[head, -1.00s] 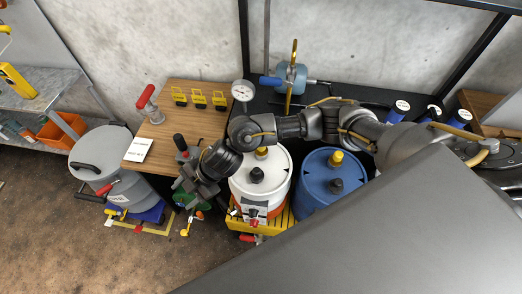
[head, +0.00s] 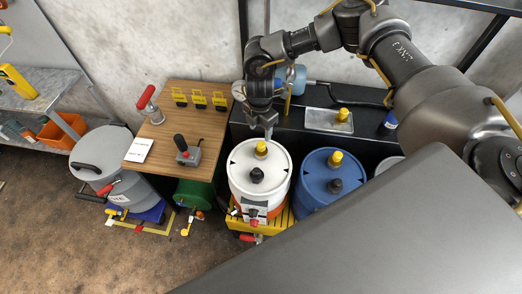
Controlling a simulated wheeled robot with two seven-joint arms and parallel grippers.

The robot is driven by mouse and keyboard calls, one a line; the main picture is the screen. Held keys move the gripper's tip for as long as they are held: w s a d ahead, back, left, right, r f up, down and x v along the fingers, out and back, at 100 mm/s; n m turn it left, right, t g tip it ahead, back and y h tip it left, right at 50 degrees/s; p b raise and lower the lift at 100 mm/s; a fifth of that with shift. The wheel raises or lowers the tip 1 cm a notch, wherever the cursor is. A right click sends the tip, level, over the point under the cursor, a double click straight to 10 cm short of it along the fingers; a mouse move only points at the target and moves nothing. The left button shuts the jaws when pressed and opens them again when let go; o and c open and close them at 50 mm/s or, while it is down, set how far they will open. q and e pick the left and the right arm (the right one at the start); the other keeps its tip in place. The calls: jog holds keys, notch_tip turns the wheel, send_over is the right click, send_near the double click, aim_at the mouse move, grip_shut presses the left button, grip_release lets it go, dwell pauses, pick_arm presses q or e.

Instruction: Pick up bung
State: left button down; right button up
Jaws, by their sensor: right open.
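A white drum (head: 243,184) stands in the middle with a yellow bung (head: 261,147) and a black bung (head: 257,174) on its top. A blue drum (head: 313,180) beside it on the right also has a yellow bung (head: 336,158) and a black bung (head: 335,185). Another yellow piece (head: 343,115) sits on a metal tray (head: 317,122) behind. My right gripper (head: 269,133) points down, open and empty, just behind the white drum's yellow bung in the picture. I cannot tell whether its fingers touch anything. My left gripper is out of view.
A grey drum (head: 99,157) stands at far left. A blue vessel (head: 297,80) stands behind my gripper. The front-left floor is clear.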

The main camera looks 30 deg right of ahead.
aim_at(261, 143)
jog(key=shift+f+p, duration=0.3)
jog(key=shift+f, duration=1.8)
jog(key=f+p, duration=0.2)
jog(key=f, duration=0.1)
jog(key=shift+d+f, duration=0.2)
jog(key=shift+f, duration=0.7)
grip_shut()
